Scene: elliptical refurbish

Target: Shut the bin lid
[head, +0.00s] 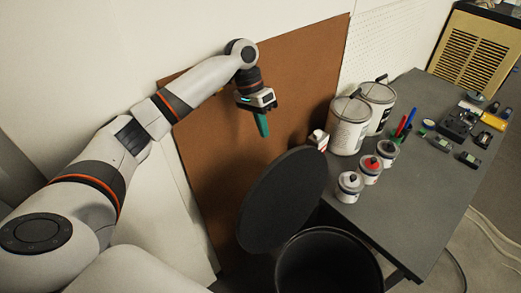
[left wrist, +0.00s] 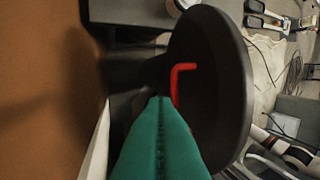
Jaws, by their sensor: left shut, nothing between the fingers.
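The black bin (head: 330,262) stands open on the floor at the bottom of the head view, left of the table. Its round dark lid (head: 283,200) is tilted up on the bin's left side. The lid also fills the middle of the left wrist view (left wrist: 222,90), where a red bent handle (left wrist: 178,80) shows near it. My left gripper (head: 263,125) has green fingers and is above the lid, near the brown board. In the left wrist view its fingers (left wrist: 160,135) are together and empty, in front of the lid; contact cannot be told. My right gripper is not in view.
A grey table (head: 425,180) stands right of the bin. It holds large paint cans (head: 349,125), small jars (head: 349,187), red and blue pens and several small devices. A brown board (head: 225,150) leans on the wall behind the lid. Cables lie on the floor at right.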

